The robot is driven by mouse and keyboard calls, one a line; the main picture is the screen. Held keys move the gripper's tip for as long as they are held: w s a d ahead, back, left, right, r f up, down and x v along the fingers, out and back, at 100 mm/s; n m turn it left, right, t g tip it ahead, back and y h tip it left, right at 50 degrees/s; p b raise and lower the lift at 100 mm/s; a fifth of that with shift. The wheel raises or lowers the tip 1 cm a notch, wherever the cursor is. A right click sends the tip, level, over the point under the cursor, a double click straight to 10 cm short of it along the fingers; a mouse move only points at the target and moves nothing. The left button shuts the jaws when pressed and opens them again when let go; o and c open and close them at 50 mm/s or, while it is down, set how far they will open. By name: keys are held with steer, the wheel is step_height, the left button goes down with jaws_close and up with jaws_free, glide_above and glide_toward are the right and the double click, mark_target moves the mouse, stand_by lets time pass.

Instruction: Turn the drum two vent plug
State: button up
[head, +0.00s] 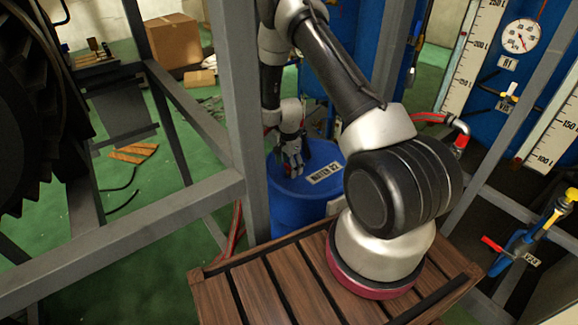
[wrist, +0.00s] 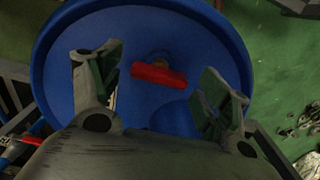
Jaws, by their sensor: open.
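The blue drum (head: 290,210) stands on the floor beyond the wooden deck in the head view, with a white "WATER" label (head: 325,172) on its top; the number is hard to read. In the wrist view the round blue drum top (wrist: 62,50) fills the middle. In the head view my gripper (head: 292,163) points down over the drum and hides the plug area.
A grey steel frame post (head: 240,110) rises close to the left of my arm. The wooden slatted deck (head: 250,295) is at the front. Blue tanks with gauges and valves (head: 510,90) stand at the right. A cardboard box (head: 173,40) sits at the back left.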

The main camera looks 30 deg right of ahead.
steer(key=c, duration=1)
steer(key=shift+n, duration=0.3)
steer(key=n, duration=1.2)
steer(key=shift+n, duration=0.3)
steer(key=n, duration=0.3)
steer(key=shift+n, duration=0.4)
steer(key=n, duration=0.6)
steer(key=shift+n, duration=0.4)
